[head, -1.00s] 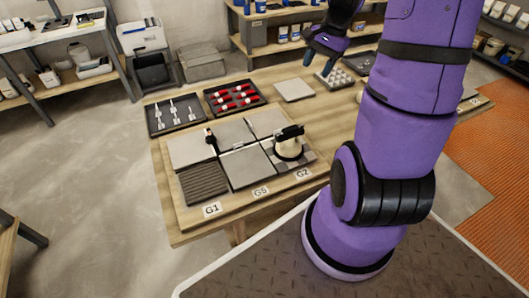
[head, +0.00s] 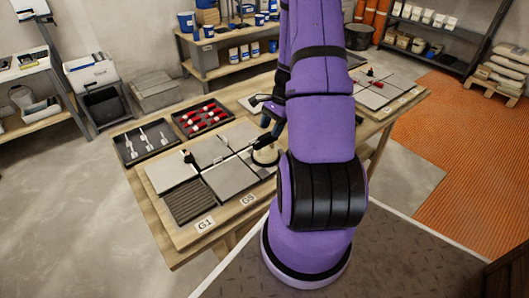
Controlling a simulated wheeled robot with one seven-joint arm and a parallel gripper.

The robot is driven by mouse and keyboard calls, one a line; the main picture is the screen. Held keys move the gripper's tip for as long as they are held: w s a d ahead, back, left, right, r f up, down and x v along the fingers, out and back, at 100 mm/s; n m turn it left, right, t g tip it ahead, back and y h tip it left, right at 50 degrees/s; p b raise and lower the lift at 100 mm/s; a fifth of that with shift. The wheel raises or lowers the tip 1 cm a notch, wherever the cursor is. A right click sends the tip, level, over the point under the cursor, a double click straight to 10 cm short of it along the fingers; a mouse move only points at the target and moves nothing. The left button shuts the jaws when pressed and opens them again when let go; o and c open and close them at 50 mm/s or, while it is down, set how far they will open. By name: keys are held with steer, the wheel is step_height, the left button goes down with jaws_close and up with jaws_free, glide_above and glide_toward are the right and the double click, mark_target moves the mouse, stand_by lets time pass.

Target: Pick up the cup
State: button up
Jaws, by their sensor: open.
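The cup (head: 265,157) is a pale round suction cup with a black handle on top. It stands on the tiled board, on the right part of the tiles near my arm. My gripper (head: 268,126) is black and is open, at the cup's handle. It overlaps the handle in this view, so I cannot tell whether the fingers touch it or are around it. My purple arm hides the ground just right of the cup.
The tiled board (head: 216,219) lies on the wooden table with grey tiles and labels along its front. Behind it are a tray of pale clips (head: 127,155) and a tray of red-handled tools (head: 183,129). More tiles (head: 374,95) lie to the right, beyond my arm.

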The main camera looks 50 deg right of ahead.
mark_target(268, 134)
steer(key=shift+a+x, duration=0.15)
steer(key=shift+x, duration=1.3)
steer(key=shift+a+x, duration=0.15)
steer(key=shift+x, duration=1.25)
steer(key=shift+r, duration=0.1)
steer(key=shift+c, duration=0.2)
jaws_close()
